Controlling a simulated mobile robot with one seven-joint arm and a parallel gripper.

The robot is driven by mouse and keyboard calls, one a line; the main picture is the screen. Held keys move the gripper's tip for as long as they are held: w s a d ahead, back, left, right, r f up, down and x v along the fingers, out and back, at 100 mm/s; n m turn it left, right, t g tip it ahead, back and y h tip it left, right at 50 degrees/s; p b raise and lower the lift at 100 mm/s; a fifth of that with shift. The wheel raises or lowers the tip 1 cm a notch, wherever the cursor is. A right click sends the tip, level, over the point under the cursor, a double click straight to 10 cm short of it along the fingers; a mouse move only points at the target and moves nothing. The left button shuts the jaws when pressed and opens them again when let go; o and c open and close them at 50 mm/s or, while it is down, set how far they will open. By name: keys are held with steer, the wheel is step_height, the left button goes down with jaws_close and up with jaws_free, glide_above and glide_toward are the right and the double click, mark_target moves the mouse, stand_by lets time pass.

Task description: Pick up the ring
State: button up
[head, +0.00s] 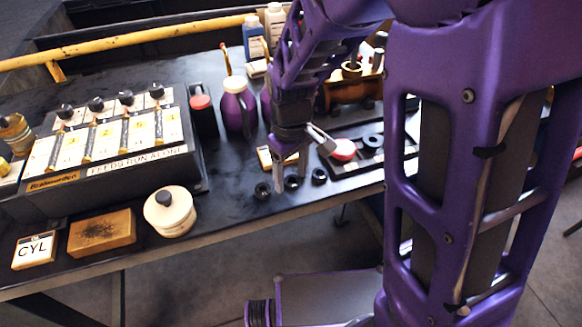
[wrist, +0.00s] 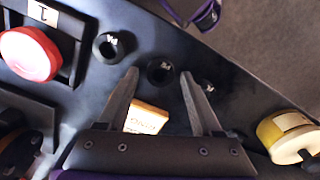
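Three small black rings lie in a row on the dark bench top near its front edge: a left ring (head: 262,189), a middle ring (head: 292,183) and a right ring (head: 319,176). In the wrist view the middle ring (wrist: 160,71) appears between my fingertips, with the others to either side (wrist: 108,48) (wrist: 207,87). Pale marks show on them, too small to read. My gripper (head: 290,178) points down over the row, open and empty. Its fingers also show in the wrist view (wrist: 160,75). I cannot tell the exact height of the fingertips above the bench.
A black tray (head: 350,166) with a red-topped disc (head: 343,149) stands right of the rings. A small yellow-and-white card (wrist: 146,118) lies behind them. A cream pot (head: 168,214) stands to the left, beside a brown block (head: 101,233). Bare bench lies between pot and rings.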

jaws_close()
